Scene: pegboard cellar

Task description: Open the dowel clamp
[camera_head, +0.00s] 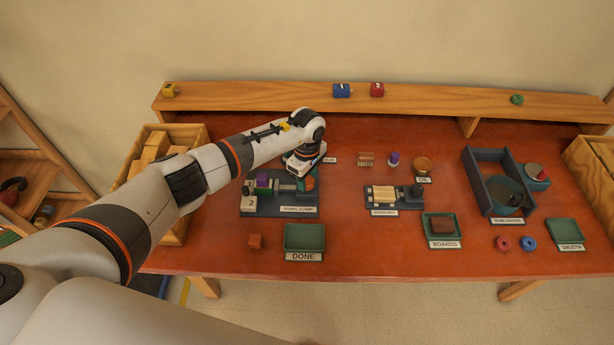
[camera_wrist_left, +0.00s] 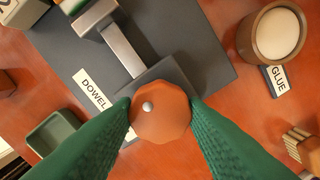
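The dowel clamp (camera_head: 280,210) is a dark grey base with a label, left of the table's middle. My left gripper (camera_wrist_left: 162,105) is over the clamp's right end. Its green fingers lie on both sides of the knob and appear to touch it. The wrist hides part of the clamp in the head view. My right gripper is in neither view.
A green DONE tray (camera_head: 304,251) and an orange cube (camera_head: 255,241) lie in front of the clamp. A round glue pot (camera_wrist_left: 275,33) stands nearby. Another fixture (camera_head: 394,209) is to the right. A wooden bin (camera_head: 172,237) stands left. The front edge has free room.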

